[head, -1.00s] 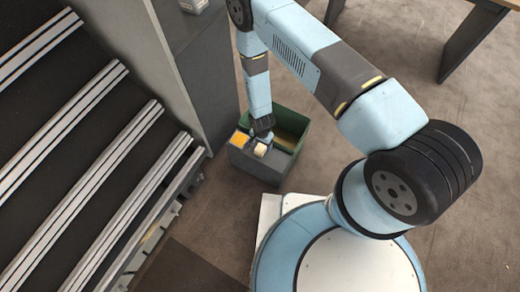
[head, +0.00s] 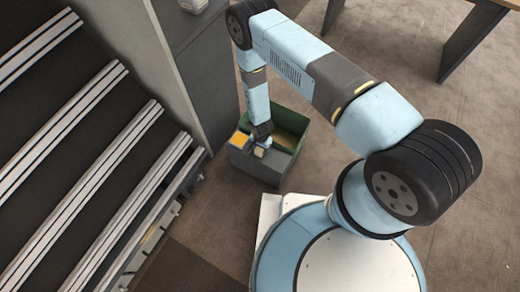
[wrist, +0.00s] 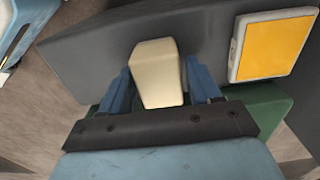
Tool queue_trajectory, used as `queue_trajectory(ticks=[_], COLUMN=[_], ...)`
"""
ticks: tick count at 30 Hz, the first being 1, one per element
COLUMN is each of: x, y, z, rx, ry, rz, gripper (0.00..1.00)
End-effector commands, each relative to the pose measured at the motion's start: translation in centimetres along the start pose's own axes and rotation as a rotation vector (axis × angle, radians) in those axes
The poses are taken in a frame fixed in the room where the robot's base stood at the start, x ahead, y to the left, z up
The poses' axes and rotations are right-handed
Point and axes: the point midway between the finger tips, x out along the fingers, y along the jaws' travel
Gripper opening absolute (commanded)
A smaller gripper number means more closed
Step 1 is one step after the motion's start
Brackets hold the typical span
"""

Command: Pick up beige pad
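The beige pad (wrist: 157,72) is a small pale block at the dark grey face of a bin (wrist: 90,58) in the wrist view. The two blue fingers of my gripper (wrist: 160,80) stand on either side of it, with narrow gaps showing between fingers and pad. The gripper looks open around the pad; exact contact is hard to tell. In the head view the pad (head: 259,152) is a small light patch just below my gripper (head: 263,141), partly hidden by it.
An orange-yellow panel (wrist: 273,46) with a pale frame lies close to the right of the pad. Carpet is clear to the right.

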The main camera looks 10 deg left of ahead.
Motion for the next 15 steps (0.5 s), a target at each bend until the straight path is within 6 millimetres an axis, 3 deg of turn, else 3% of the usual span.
queue_trajectory(ticks=[2,12,15], x=[-0.01,-0.02,-0.02], y=[-0.01,-0.02,-0.02], z=[0.01,0.02,0.02], rx=[0.0,0.0,0.0], ry=[0.0,0.0,0.0], rz=[0.0,0.0,0.0], gripper=[0.55,0.22,0.21])
